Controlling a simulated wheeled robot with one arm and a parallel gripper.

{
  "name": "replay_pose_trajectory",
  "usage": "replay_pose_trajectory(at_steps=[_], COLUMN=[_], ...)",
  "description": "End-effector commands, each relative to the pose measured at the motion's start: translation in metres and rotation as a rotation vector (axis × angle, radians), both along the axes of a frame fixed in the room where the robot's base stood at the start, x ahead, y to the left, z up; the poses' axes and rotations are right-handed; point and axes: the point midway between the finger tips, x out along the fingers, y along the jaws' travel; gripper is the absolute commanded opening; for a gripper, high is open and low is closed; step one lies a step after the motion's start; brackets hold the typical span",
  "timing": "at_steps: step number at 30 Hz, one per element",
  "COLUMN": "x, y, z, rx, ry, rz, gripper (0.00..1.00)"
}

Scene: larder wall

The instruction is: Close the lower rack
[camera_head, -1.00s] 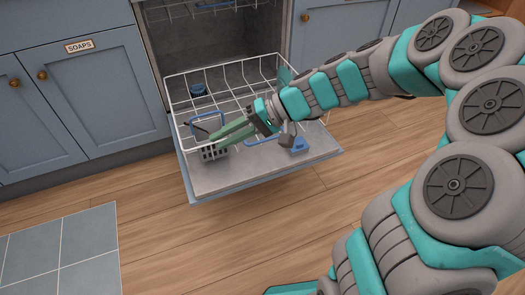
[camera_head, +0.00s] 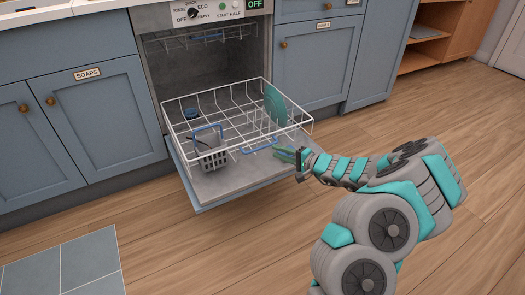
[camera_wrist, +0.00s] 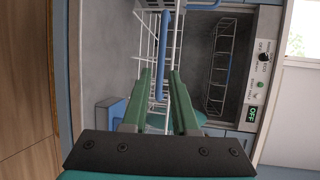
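The lower rack (camera_head: 229,90) is a white wire rack, pulled out over the lowered dishwasher door (camera_head: 232,183). It has a blue handle (camera_head: 259,146) along its front. My gripper (camera_head: 278,152) is at the right end of this handle. In the wrist view, my gripper (camera_wrist: 160,76) has its two green fingers apart, with the blue handle (camera_wrist: 166,35) running between them and a gap on the sides. The rack holds a grey cutlery basket (camera_head: 213,158) at front left, a teal plate (camera_head: 275,104) at right and a small blue item (camera_head: 191,112) at left.
The upper rack (camera_head: 205,36) is inside the dishwasher. Its control panel (camera_head: 208,11) reads OFF. Blue cabinets flank it, the left one (camera_head: 104,120) labelled SOAPS. A tiled mat (camera_head: 65,268) lies at front left. The wooden floor in front of the door is clear.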

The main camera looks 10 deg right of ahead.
Motion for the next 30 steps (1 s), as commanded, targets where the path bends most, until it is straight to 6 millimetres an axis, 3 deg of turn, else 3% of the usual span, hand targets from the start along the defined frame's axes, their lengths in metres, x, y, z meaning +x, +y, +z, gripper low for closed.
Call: replay_pose_trajectory(at_steps=[14,26,30], x=[0.046,0.053,0.053], y=[0.042,0.048,0.048], z=[-0.012,-0.012,-0.012], rx=[-0.004,0.0,-0.001], ry=[0.001,0.0,-0.001], rz=[0.005,0.004,0.004], gripper=[0.27,0.27,0.12])
